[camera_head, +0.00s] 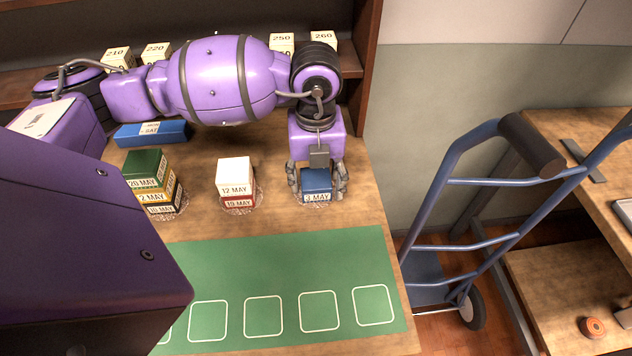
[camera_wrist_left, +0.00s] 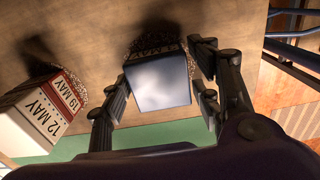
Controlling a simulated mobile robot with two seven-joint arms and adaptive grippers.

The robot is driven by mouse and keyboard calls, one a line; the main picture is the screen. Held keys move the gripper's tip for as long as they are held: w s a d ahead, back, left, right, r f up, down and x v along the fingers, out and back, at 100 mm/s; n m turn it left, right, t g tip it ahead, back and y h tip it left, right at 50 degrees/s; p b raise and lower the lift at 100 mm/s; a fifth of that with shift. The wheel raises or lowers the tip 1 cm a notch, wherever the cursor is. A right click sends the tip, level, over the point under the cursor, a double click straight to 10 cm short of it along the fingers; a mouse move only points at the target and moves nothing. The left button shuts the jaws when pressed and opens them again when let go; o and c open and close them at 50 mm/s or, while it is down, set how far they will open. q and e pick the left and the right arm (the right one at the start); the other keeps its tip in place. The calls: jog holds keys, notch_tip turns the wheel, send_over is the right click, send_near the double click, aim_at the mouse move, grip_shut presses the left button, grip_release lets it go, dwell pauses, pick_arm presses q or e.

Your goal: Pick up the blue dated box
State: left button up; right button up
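The blue dated box (camera_head: 316,182) is small, with a white "3 MAY" label on its front. It sits on a round lacy mat (camera_head: 320,201) near the right edge of the wooden table. My left gripper (camera_head: 317,187) points down over it, with fingers on both sides of the box. In the left wrist view the box (camera_wrist_left: 160,82) shows its pale, shiny top between the fingers, with a gap visible on the right. The fingers look open, not closed on it. My right gripper is not in view.
A white 12 MAY box (camera_head: 234,170) sits on a red 19 MAY box (camera_head: 238,200) to the left. Further left is a green, yellow and dark stack (camera_head: 146,165). A long blue box (camera_head: 152,134) lies behind. A green mat (camera_head: 290,270) with white squares is in front; a hand truck (camera_head: 480,180) stands right.

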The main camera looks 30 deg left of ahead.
pick_arm(q)
jog(key=c, duration=0.8)
